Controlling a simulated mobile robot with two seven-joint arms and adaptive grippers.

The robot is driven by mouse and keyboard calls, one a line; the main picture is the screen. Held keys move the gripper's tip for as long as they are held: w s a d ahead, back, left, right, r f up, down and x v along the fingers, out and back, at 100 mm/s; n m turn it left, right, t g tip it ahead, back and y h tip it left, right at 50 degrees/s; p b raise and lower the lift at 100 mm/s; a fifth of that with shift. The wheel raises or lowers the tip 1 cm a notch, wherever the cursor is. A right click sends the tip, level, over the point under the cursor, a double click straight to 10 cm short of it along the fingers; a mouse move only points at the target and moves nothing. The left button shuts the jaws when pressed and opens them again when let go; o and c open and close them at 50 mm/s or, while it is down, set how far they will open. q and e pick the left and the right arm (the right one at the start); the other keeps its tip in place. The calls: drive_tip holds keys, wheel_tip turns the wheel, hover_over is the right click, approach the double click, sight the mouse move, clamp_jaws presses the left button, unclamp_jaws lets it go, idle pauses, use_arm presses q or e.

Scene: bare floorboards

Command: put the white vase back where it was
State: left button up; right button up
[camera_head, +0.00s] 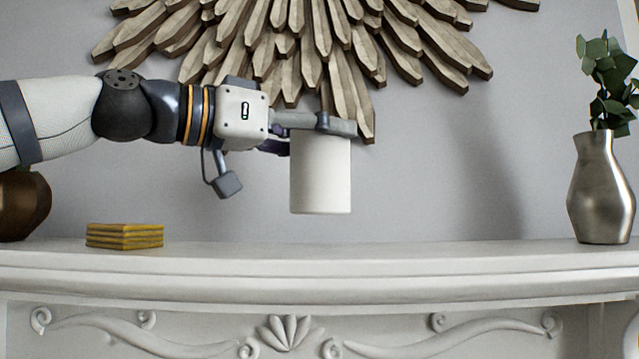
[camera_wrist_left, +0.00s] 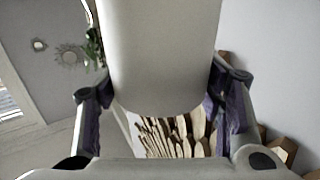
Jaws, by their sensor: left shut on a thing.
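The white vase (camera_head: 321,180) is a plain white cylinder, held upright in the air above the mantel shelf (camera_head: 390,255). My left gripper (camera_head: 330,125) comes in from the left and is shut on the vase near its top. In the left wrist view the vase (camera_wrist_left: 160,55) fills the upper middle between the two fingers of my left gripper (camera_wrist_left: 160,95). A clear gap shows between the bottom of the vase and the shelf. My right gripper is in neither view.
A stack of yellow coasters (camera_head: 125,236) lies on the shelf at left, near a brown pot (camera_head: 22,205). A metallic vase with green leaves (camera_head: 601,190) stands at the right end. A wooden sunburst decoration (camera_head: 300,45) hangs behind. The middle of the shelf is clear.

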sight(320, 173)
use_arm(q)
drive_tip(key=f, duration=0.2)
drive_tip(key=w+f, duration=0.1)
drive_tip(key=f, duration=0.1)
drive_tip(key=shift+w, duration=0.2)
drive_tip(key=shift+f, duration=0.2)
drive_tip(key=shift+s+r, duration=0.1)
drive_tip(key=shift+f, duration=0.2)
drive_tip(key=o, duration=1.4)
drive_tip(key=shift+f, duration=0.1)
